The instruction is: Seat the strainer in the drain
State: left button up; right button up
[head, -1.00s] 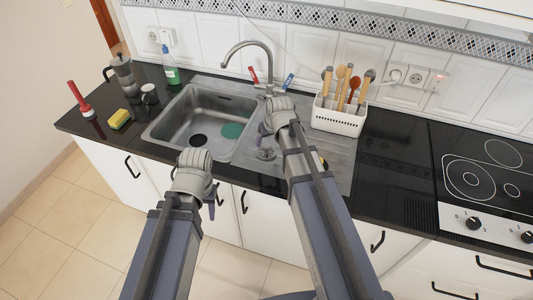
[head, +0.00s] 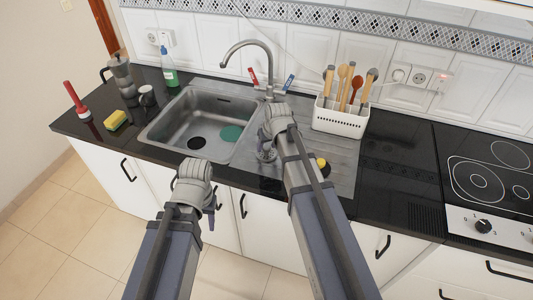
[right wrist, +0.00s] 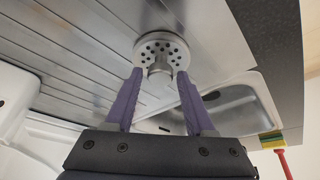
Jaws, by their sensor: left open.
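The metal strainer (head: 266,156) lies on the drainboard right of the sink, partly hidden by my right gripper. In the right wrist view its perforated disc (right wrist: 163,43) shows, with a knob standing up between my fingers. My right gripper (right wrist: 160,72) is open, one finger on each side of the knob, with gaps visible. It also shows above the strainer in the head view (head: 264,143). The drain (head: 197,143) is a dark round hole in the sink floor (head: 180,133). My left gripper (head: 193,190) is open and empty in front of the counter edge.
A green disc (head: 232,133) lies in the sink. The tap (head: 268,75) stands behind it. A utensil rack (head: 340,120) stands behind right, and a yellow-and-black item (head: 322,166) sits beside my right arm. A sponge (head: 116,120), mug (head: 146,96) and moka pot (head: 122,77) stand left.

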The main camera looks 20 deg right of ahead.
aim_at(267, 148)
grip_shut()
jog(key=shift+r, duration=0.1)
dwell(0.4)
notch_tip(267, 148, up, 10)
jog(key=p, duration=1)
